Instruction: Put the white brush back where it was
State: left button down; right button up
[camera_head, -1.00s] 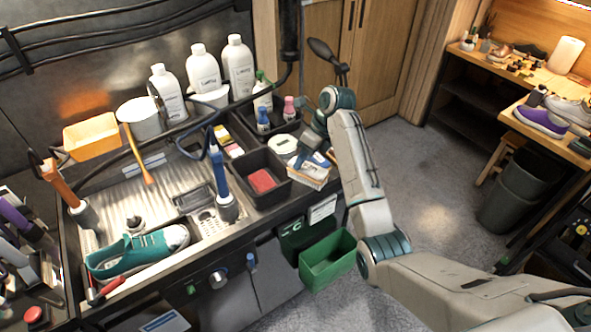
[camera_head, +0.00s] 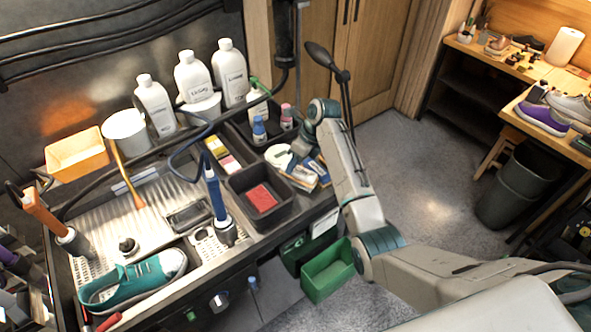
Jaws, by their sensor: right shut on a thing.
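My right gripper (camera_head: 295,162) is low over the far right end of the bench, beside a white round tin (camera_head: 277,155). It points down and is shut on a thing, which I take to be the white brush. The fingers and my wrist hide most of what is held. Small white, blue and wood-coloured blocks (camera_head: 302,179) lie right by the fingertips; I cannot tell which of them, if any, is the brush. My left gripper is not in view.
A black tray with a red block (camera_head: 262,197) and an upright blue-handled tool (camera_head: 215,195) stand left of my gripper. Small bottles (camera_head: 260,130) and tall white bottles stand behind. A teal sneaker (camera_head: 135,280) lies front left. A green bin (camera_head: 328,270) hangs below the front edge.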

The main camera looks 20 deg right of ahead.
aim_at(298, 166)
jog(key=f, duration=0.2)
jog(key=f+p, duration=0.1)
jog(key=shift+w+f, duration=0.3)
jog(key=shift+f, duration=0.55)
jog(key=shift+s, duration=0.1)
jog(key=o, duration=1.2)
jog(key=shift+o, duration=0.5)
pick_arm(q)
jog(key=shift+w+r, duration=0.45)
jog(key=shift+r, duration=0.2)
pick_arm(e)
jog(key=shift+r, duration=0.1)
